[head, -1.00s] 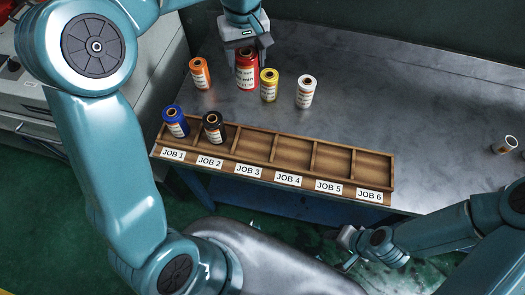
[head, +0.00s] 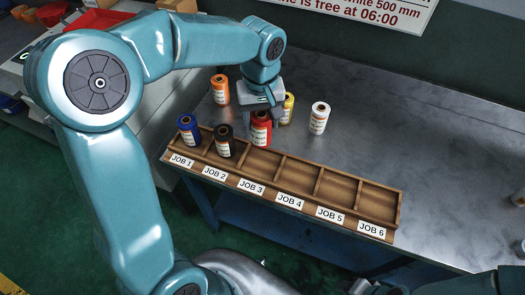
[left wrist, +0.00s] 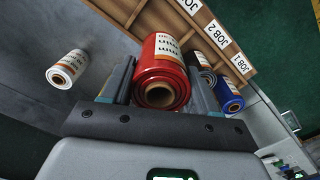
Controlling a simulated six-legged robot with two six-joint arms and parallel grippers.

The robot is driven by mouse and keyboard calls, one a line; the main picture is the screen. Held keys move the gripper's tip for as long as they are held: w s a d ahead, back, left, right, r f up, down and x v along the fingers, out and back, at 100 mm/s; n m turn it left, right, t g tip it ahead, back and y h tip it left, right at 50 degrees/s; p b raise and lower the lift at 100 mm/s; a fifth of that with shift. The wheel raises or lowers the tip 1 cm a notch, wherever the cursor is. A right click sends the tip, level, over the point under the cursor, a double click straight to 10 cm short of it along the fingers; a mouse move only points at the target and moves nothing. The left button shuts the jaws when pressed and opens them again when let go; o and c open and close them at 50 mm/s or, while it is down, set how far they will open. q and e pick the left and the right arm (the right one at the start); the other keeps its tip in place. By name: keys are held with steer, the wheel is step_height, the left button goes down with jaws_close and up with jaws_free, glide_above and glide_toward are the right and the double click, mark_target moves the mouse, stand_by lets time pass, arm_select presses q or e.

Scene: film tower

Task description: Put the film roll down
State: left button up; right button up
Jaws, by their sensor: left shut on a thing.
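My left gripper (head: 262,108) is shut on the red film roll (head: 261,131), which is upright at the JOB 3 compartment of the wooden rack (head: 300,204). I cannot tell whether its base touches the rack floor. In the left wrist view the red roll (left wrist: 160,75) sits between the two fingers (left wrist: 160,92). A blue roll (head: 188,130) stands in JOB 1 and a black roll (head: 224,141) in JOB 2. JOB 4, JOB 5 and JOB 6 are empty. My right gripper (head: 362,287) barely shows at the bottom edge.
An orange roll (head: 219,90), a yellow roll (head: 287,108) partly hidden by my gripper, and a white roll (head: 318,118) stand on the metal table (head: 400,140) behind the rack. A sign (head: 365,10) hangs on the wall. The table's right side is mostly clear.

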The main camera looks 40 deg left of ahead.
mark_target(261, 139)
arm_select(q)
step_height(261, 139, down, 8)
steer(key=shift+s+r, duration=0.1)
steer(key=shift+r, duration=0.05)
step_height(261, 139, down, 4)
steer(key=shift+s+d+r, duration=0.1)
steer(key=shift+d+r, duration=0.05)
steer(key=shift+r, duration=0.1)
steer(key=shift+f, duration=0.2)
steer(key=shift+f, duration=0.15)
steer(key=o, duration=1.2)
steer(key=shift+c, duration=0.2)
